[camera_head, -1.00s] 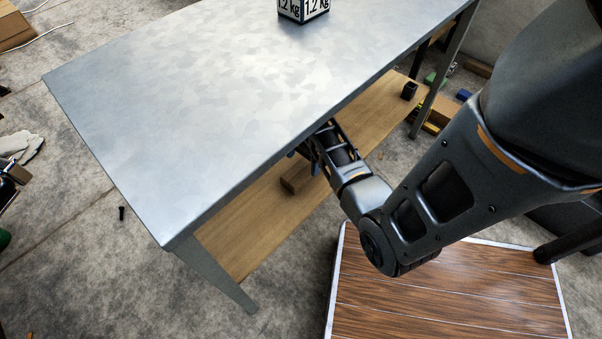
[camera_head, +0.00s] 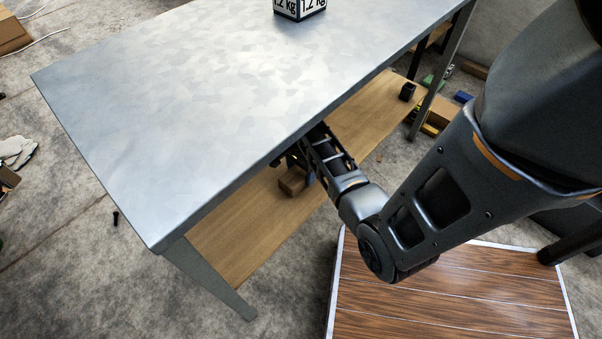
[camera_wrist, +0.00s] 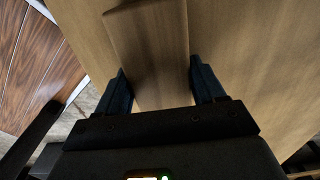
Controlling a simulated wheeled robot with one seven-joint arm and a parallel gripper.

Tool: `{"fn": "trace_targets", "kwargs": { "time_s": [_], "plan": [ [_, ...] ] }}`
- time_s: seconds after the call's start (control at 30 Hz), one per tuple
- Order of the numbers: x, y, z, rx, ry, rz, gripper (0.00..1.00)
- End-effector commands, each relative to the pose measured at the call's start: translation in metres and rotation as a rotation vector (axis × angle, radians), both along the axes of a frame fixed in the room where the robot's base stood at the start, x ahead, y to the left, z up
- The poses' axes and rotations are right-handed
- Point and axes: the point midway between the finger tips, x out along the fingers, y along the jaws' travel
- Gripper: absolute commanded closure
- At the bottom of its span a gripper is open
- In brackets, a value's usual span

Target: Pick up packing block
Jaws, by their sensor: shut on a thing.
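The packing block is a plain light-brown wooden block. In the head view the block (camera_head: 291,181) shows at the lower shelf (camera_head: 235,228), under the metal table top, partly hidden by my gripper. In the wrist view the block (camera_wrist: 150,45) stretches away between the two dark fingers. My gripper (camera_wrist: 160,75) is shut on it, with one finger at each side. In the head view my gripper (camera_head: 301,165) is partly hidden under the table's edge. I cannot tell whether the block touches the shelf.
The grey metal table top (camera_head: 190,110) lies close above my gripper, with a 1.2 kg box (camera_head: 300,8) at its back. A small dark cup-like object (camera_head: 407,91) stands on the shelf's far end. A wood-plank surface (camera_head: 450,295) lies front right.

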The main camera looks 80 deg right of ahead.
Motion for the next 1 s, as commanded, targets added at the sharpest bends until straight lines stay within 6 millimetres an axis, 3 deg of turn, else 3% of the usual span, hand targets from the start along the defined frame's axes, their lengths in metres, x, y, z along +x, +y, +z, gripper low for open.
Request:
{"fn": "trace_targets", "kwargs": {
  "time_s": [0.23,0.57,1.0],
  "plan": [
    [0.000,0.000,0.000,0.000,0.000,0.000,0.69],
    [0.000,0.000,0.003,0.000,0.000,0.000,0.69],
    [-0.001,-0.003,0.024,0.000,0.000,0.004,0.69]
  ]
}}
